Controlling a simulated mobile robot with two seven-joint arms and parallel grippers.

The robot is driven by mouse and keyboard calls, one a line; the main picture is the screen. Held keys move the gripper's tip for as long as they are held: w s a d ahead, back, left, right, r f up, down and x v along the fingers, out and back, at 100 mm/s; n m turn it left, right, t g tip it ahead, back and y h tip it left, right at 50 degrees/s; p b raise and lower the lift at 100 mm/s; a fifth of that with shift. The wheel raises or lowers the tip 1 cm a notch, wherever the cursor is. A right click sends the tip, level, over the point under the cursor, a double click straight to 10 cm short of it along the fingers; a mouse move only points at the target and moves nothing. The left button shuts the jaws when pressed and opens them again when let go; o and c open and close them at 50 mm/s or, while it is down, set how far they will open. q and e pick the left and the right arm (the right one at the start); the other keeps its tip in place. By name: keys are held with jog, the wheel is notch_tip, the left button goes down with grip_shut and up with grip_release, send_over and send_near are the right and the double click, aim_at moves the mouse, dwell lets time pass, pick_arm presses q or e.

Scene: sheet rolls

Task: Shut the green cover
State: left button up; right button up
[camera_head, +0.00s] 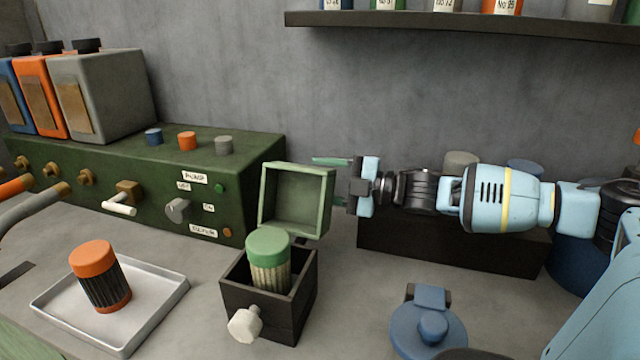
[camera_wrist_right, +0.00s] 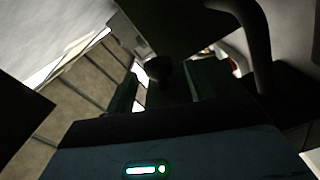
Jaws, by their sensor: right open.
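The green cover (camera_head: 296,200) is a square, shallow lid standing open at the back of a small dark box (camera_head: 290,322). Its hollow inside faces the front. A roll with a green cap (camera_head: 268,248) stands in the box, its cap above the rim. My right gripper (camera_head: 327,180) comes in from the right, open, with its fingers at the cover's upper right edge. I cannot tell whether they touch it. The right wrist view is dark, and the cover is not clear there. My left gripper is not in view.
A white knob (camera_head: 245,325) sticks out from the box front. A tray (camera_head: 160,300) with an orange-capped filter (camera_head: 100,275) is at left. A green pump unit (camera_head: 130,170) stands behind. A blue lidded container (camera_head: 428,330) is at front right. A shelf (camera_head: 470,25) hangs above.

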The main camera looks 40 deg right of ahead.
jog(key=shift+w+a+b, duration=0.15)
jog(key=shift+w+b, duration=0.15)
jog(key=shift+b, duration=0.05)
jog(key=shift+c, duration=0.4)
jog(key=shift+r, duration=0.1)
grip_shut()
